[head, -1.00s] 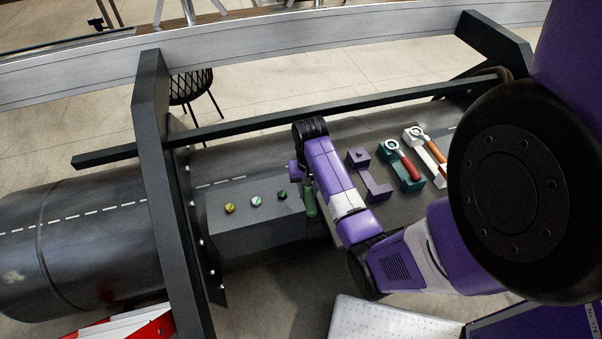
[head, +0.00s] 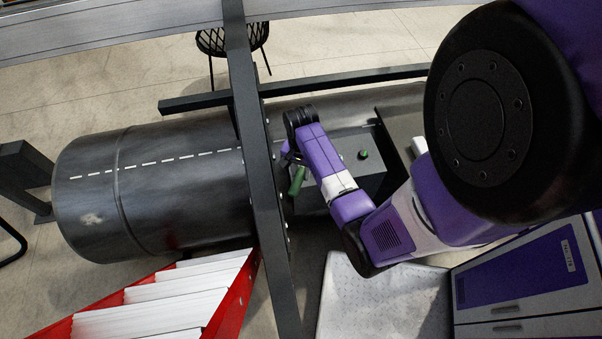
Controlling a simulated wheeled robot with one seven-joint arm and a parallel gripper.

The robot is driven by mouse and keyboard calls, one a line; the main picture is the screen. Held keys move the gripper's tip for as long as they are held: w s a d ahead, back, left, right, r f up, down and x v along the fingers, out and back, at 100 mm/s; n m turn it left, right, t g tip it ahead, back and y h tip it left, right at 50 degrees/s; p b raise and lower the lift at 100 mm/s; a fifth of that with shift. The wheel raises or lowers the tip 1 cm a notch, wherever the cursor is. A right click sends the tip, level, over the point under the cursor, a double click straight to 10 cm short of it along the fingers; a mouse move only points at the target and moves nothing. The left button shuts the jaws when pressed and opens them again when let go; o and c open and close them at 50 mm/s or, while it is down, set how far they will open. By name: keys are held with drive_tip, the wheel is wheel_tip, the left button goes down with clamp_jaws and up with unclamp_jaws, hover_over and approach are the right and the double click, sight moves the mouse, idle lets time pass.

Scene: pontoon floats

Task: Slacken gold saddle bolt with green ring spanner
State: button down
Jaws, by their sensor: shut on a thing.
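My gripper (head: 291,157) is shut on the green ring spanner (head: 297,180), whose green handle hangs below the jaws. The spanner's ring end is hidden. The gripper is at the left end of the grey bolt block (head: 377,165), close to the dark upright frame. A green-headed bolt (head: 363,154) stands on the block to the right of my arm. The gold saddle bolt is hidden behind my gripper and arm, so I cannot tell whether the ring is around it or beside it.
The dark upright frame post (head: 262,170) stands just left of my gripper. A dark rail (head: 350,83) runs behind it. The large black float (head: 160,190) lies to the left. A red-sided step unit (head: 235,300) and a pale metal plate (head: 375,300) are in front.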

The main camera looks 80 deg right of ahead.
drive_tip(key=shift+d, duration=0.1)
drive_tip(key=shift+r+p, duration=0.15)
drive_tip(key=shift+p, duration=0.25)
wheel_tip(320, 180, down, 5)
drive_tip(key=b, duration=0.3)
idle(0.4)
drive_tip(key=shift+f, duration=0.35)
idle(0.6)
drive_tip(key=shift+p, duration=0.45)
idle(0.9)
drive_tip(key=shift+f+b, duration=0.7)
drive_tip(key=shift+f, duration=0.35)
idle(0.5)
drive_tip(key=shift+s, duration=0.15)
drive_tip(key=shift+s+n+p, duration=0.3)
drive_tip(key=shift+s+p, duration=0.05)
drive_tip(key=shift+p, duration=0.05)
